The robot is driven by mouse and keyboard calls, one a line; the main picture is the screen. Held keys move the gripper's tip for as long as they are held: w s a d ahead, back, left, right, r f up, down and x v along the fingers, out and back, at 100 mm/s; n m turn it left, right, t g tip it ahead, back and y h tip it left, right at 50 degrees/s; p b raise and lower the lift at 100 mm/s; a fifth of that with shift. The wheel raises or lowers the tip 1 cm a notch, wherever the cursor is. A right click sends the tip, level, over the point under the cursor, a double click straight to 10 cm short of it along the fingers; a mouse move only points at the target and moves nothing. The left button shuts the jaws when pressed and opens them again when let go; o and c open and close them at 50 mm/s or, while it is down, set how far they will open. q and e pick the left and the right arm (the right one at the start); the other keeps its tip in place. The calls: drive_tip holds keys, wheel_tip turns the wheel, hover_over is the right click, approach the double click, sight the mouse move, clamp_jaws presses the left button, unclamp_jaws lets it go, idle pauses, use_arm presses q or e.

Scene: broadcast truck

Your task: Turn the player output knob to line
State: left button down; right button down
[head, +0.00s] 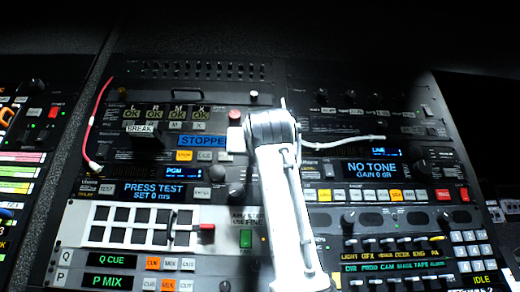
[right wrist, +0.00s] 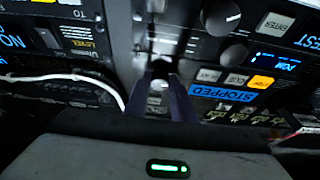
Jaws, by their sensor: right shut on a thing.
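The player unit shows a blue STOPPED display (head: 203,141), which also shows upside down in the right wrist view (right wrist: 220,93). My right arm reaches up the middle of the head view and hides the panel just right of this display. In the right wrist view my right gripper (right wrist: 160,92) has its dark fingers close together on a small pale thing, seemingly a knob, beside the STOPPED display. Its label and pointer cannot be read. Two dark round knobs, an upper one (right wrist: 220,17) and a lower one (right wrist: 233,53), stand apart from the fingers. My left gripper is out of view.
A white cable (head: 345,141) runs right from near my right wrist, and also shows in the right wrist view (right wrist: 62,77). A red cable (head: 91,127) hangs at the left. The NO TONE unit (head: 371,169) is at the right. Buttons and knobs crowd the panels.

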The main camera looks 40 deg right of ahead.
drive_tip(key=shift+m, duration=0.5)
drive_tip(key=shift+w+a+r+m+g+h, duration=0.1)
drive_tip(key=shift+m+g+h, duration=0.5)
drive_tip(key=shift+m, duration=0.85)
drive_tip(key=shift+a+m+g+h, duration=0.1)
drive_tip(key=shift+m+g+h, duration=0.5)
drive_tip(key=shift+m, duration=0.9)
drive_tip(key=shift+w+a+r+m+g+h, duration=0.1)
drive_tip(key=shift+m+g+h, duration=0.5)
drive_tip(key=shift+m, duration=0.85)
drive_tip(key=c, duration=1.5)
unclamp_jaws()
drive_tip(key=shift+s, duration=0.1)
